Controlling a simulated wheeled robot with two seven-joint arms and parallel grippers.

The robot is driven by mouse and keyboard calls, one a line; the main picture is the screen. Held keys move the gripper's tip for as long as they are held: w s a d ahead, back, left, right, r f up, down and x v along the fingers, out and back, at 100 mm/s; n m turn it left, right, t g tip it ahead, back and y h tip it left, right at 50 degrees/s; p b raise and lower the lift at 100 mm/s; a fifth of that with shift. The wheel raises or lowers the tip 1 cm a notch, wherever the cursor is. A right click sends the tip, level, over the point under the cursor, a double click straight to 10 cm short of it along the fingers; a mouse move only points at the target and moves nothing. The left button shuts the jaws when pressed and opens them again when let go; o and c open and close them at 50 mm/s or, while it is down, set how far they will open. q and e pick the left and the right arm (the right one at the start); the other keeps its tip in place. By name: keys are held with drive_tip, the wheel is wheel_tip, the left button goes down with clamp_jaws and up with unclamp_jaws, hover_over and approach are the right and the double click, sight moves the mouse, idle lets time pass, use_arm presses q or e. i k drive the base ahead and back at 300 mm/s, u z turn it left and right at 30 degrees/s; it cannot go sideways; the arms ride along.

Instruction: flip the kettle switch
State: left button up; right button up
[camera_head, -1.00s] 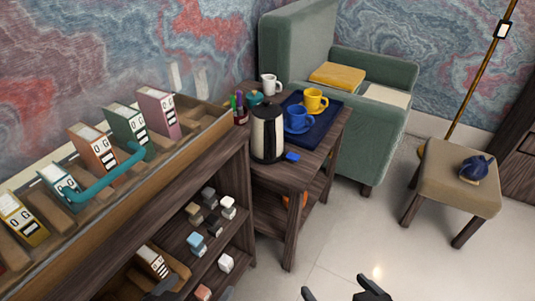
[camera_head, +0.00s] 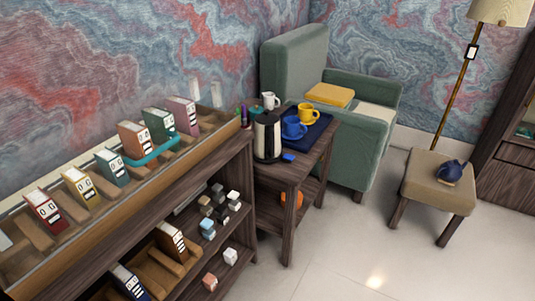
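The kettle (camera_head: 267,137) stands upright on the small dark wooden side table (camera_head: 284,172). It has a light body with a black lid, handle and base. A small blue piece (camera_head: 288,157) shows at the right of its base; I cannot tell for sure whether it is the kettle's switch or whether it is up or down. Neither of my grippers is in view.
Beside the kettle are a blue cup (camera_head: 292,127) and a yellow cup (camera_head: 308,112) on a dark blue tray (camera_head: 318,129), and a white mug (camera_head: 270,101). A shelf (camera_head: 219,160) adjoins the table. Open floor (camera_head: 345,255) lies in front. A stool (camera_head: 430,188) stands right.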

sight(289, 157)
drive_tip(key=z, duration=1.85)
drive_tip(key=i, duration=1.75)
drive_tip(key=u, duration=3.2)
drive_tip(key=i, duration=0.5)
